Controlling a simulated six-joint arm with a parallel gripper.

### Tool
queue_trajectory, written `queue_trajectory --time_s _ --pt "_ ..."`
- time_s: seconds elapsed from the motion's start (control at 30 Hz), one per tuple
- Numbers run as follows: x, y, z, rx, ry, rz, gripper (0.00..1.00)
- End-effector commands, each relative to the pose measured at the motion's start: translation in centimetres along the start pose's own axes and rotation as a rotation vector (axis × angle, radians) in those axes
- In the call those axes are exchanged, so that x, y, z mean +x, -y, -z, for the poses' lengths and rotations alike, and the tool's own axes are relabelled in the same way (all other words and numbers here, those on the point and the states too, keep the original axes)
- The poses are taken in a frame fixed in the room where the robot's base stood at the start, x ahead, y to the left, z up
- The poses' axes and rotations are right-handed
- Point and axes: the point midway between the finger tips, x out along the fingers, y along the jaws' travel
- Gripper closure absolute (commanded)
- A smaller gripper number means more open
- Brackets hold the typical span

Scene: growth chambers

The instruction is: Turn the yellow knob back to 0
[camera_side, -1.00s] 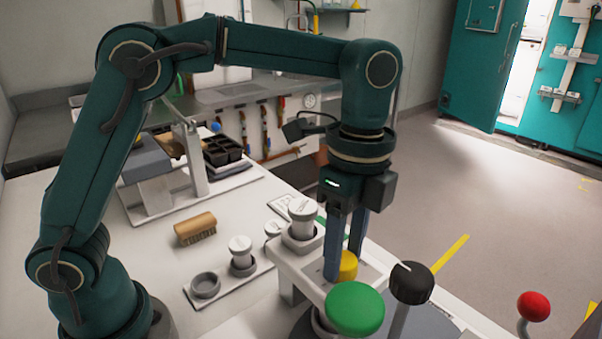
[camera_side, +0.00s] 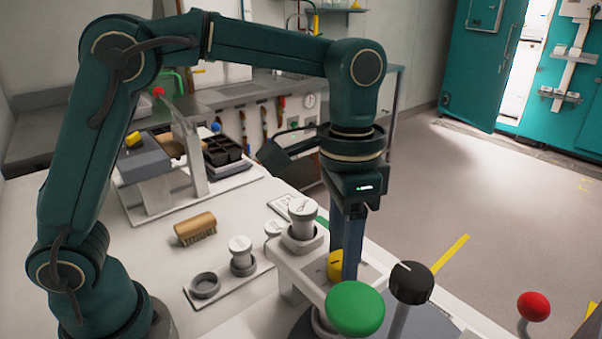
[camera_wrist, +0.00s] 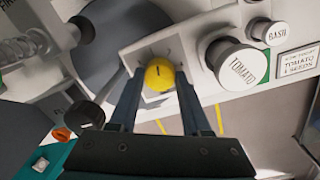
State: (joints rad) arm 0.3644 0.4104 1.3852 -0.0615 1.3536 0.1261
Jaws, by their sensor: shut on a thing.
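The yellow knob (camera_side: 335,265) sits on a light plate on the bench edge, behind the green mushroom-shaped knob in the side view. In the wrist view the yellow knob (camera_wrist: 159,74) is round with a short dark mark on its face, between my two fingers. My gripper (camera_wrist: 156,85) is shut on the yellow knob, one finger on each side. In the side view my gripper (camera_side: 343,268) points straight down and one finger covers part of the knob. Scale marks show on the plate around the knob, but no numbers are legible.
A green knob (camera_side: 355,308) stands close in front, with a black knob (camera_side: 411,283) to its right and a red ball knob (camera_side: 533,306) farther right. White-capped jars (camera_side: 302,220) stand just left of the gripper. A wooden brush (camera_side: 195,229) lies on the open bench.

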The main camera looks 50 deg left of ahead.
Motion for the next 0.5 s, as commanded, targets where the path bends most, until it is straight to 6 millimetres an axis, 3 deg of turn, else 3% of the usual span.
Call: queue_trajectory --time_s 0.5 --pt "-0.15 -0.07 -0.13 -0.488 -0.031 -0.001 1.00"
